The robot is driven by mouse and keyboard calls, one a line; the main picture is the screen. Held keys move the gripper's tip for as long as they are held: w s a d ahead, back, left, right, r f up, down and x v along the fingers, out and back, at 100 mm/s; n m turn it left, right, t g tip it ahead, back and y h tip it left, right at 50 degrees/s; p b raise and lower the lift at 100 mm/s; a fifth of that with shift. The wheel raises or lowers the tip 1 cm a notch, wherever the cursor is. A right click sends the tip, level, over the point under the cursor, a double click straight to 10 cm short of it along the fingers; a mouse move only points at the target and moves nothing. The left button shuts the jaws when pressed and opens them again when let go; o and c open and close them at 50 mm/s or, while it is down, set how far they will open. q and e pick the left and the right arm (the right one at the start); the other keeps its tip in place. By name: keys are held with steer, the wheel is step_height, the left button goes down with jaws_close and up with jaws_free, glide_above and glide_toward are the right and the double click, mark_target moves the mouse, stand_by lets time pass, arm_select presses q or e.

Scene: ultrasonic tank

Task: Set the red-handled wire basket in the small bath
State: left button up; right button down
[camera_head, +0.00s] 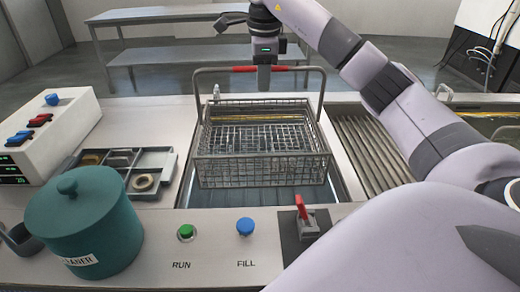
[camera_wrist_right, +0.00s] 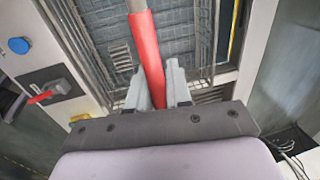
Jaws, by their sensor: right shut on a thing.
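The wire basket (camera_head: 262,170) hangs level from its tall arched handle in the head view, above the small bath (camera_head: 342,183). The bath's rim and dark inside show around and below it. My right gripper (camera_head: 264,84) is shut on the basket's red handle grip (camera_head: 245,69). In the right wrist view, the fingers of my right gripper (camera_wrist_right: 158,92) close on the red grip (camera_wrist_right: 146,50), with the basket mesh (camera_wrist_right: 180,20) beyond. Whether the basket's underside touches anything is hidden. My left gripper is in neither view.
A teal lidded pot (camera_head: 88,225), a parts tray (camera_head: 150,160) and a control box (camera_head: 50,130) stand left. Green (camera_head: 185,232) and blue (camera_head: 245,227) buttons and a red lever (camera_head: 301,207) are in front. A ribbed drain panel (camera_head: 365,150) lies right.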

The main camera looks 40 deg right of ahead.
step_height(320, 180, down, 17)
steer(key=shift+r, duration=0.1)
steer(key=c, duration=1)
jaws_free()
steer(key=shift+c, duration=0.2)
step_height(320, 180, up, 12)
steer(key=s+a, duration=0.1)
steer(key=shift+s+a, duration=0.2)
steer(key=shift+s, duration=0.15)
